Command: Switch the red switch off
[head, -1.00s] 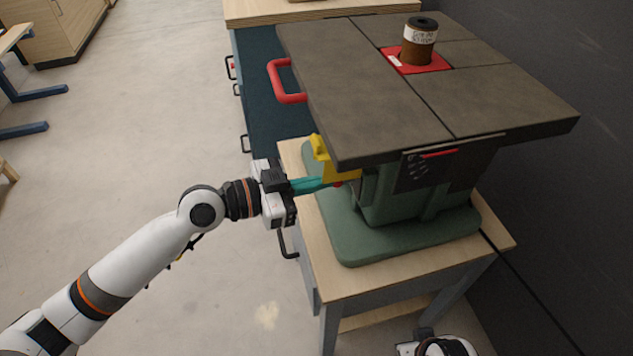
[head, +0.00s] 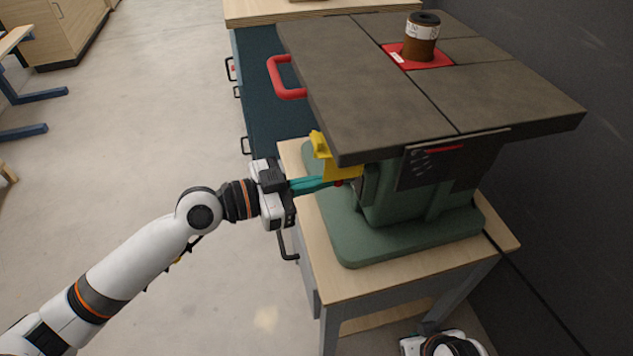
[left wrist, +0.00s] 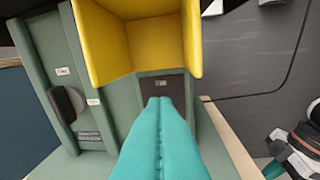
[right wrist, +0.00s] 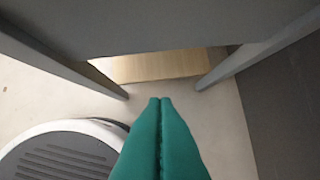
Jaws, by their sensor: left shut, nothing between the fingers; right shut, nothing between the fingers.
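The green machine (head: 400,205) stands on a wooden-topped stand under a dark table top. My left gripper (head: 330,183) is shut and empty, pointing at the machine's side below the bracket. In the left wrist view its teal fingers (left wrist: 160,102) end in front of a dark labelled plate (left wrist: 162,86) under the yellow bracket. No red shows there; the fingers may hide it. Contact cannot be told. My right gripper (right wrist: 160,102) is shut and empty, low near the stand's legs.
The dark table top (head: 390,90) overhangs the machine, with a red handle (head: 285,78) on its left edge and a brown roll (head: 421,40) on top. The stand's wooden top (head: 365,285) lies below. A dark wall is at right; open floor (head: 130,130) lies left.

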